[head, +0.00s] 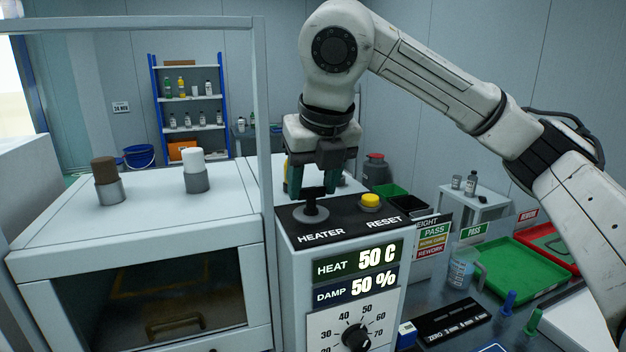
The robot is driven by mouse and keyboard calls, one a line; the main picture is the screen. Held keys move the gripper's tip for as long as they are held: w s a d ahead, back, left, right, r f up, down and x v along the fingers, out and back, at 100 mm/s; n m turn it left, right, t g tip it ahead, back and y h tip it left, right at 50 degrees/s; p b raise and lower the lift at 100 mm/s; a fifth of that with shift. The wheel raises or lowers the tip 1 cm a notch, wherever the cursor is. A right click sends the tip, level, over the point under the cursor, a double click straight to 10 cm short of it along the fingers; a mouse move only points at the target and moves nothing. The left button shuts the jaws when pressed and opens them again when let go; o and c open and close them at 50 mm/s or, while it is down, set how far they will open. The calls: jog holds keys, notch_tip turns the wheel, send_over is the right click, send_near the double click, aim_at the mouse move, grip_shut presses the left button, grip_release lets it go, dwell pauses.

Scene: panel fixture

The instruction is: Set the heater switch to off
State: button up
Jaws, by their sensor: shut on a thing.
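The heater switch (311,211) is a dark lever on a round base. It stands on the black top panel of the control box, above the label HEATER (321,236). My gripper (312,188) points down from above with its green-tipped fingers shut on the lever. The fingers hide the lever's upper part, and I cannot tell which position it is in. The display (357,261) below reads HEAT 50 C and DAMP 50 %.
A yellow RESET button (370,201) sits right of the switch. A black dial (356,338) is on the box's front. A cabinet (130,240) with brown and white knobs stands left. A green tray (530,268) and measuring cup (461,270) are at right.

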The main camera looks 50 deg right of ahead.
jog(key=shift+f+n+b, duration=0.1)
jog(key=shift+n+b, duration=0.2)
jog(key=n+b, duration=0.1)
jog(key=n+y+b, duration=0.1)
jog(key=shift+s+d+n+t, duration=0.1)
jog(key=shift+d+n+t, duration=0.05)
jog(key=shift+n+t, duration=0.15)
jog(key=n+y+b, duration=0.1)
jog(key=n+y, duration=0.1)
jog(key=n, duration=0.3)
jog(key=shift+d, duration=0.2)
jog(key=n+y, duration=0.1)
jog(key=n, duration=0.2)
jog(key=n+y, duration=0.1)
jog(key=n, duration=0.1)
jog(key=shift+d+n, duration=0.2)
jog(key=shift+n, duration=0.2)
jog(key=shift+w+d+n+g+y+p, duration=0.15)
jog(key=shift+n+g+y+p, duration=0.25)
jog(key=shift+n, duration=0.55)
jog(key=shift+w+a+n+g+y+p, duration=0.1)
jog(key=shift+n+g+y+p, duration=0.15)
jog(key=shift+n+g, duration=0.5)
jog(key=shift+n+t, duration=0.25)
jog(key=shift+n, duration=0.15)
jog(key=o, duration=1)
jog(key=shift+d, duration=0.1)
jog(key=shift+o, duration=0.2)
